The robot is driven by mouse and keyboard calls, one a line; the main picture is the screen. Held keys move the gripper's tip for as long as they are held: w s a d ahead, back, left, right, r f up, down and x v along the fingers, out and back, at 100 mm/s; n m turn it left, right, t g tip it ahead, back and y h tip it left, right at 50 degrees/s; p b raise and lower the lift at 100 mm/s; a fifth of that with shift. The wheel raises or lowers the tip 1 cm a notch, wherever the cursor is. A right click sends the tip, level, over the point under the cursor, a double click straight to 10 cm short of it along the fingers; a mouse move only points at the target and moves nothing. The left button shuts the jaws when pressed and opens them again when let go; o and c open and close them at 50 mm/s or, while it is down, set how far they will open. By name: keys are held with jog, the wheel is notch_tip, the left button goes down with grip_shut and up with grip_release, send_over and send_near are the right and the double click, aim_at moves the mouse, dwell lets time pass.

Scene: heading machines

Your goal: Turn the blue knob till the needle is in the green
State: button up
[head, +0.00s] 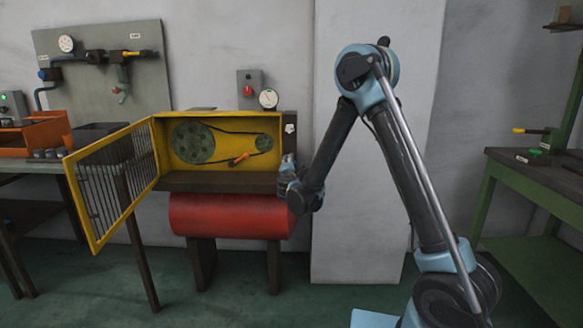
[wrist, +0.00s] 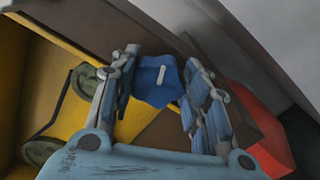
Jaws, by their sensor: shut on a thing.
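My gripper (head: 289,176) is at the right end of the yellow machine housing. In the wrist view my gripper (wrist: 160,66) has its fingers on both sides of a blue knob (wrist: 154,84) with a pale mark line, and is shut on it. The head view does not show this knob clearly behind the gripper. A round white gauge (head: 268,98) is on the wall just above the housing; its needle is too small to read. Another white gauge (head: 66,43) is on the grey board at left, with a small blue part (head: 42,74) below it.
The yellow housing (head: 215,183) holds pulleys and a belt, and its barred door (head: 98,200) hangs open to the left. A red cylinder (head: 230,215) lies beneath. A grey box with a red switch (head: 249,84) is on the wall. A green bench (head: 540,175) stands at right.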

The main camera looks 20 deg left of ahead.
jog(key=m, duration=0.4)
jog(key=shift+d+f+m, duration=0.1)
jog(key=shift+d+m, duration=0.15)
jog(key=shift+m, duration=1.95)
jog(key=o, duration=1.1)
jog(key=shift+f, duration=0.1)
jog(key=shift+c, duration=0.2)
jog(key=shift+a, duration=0.15)
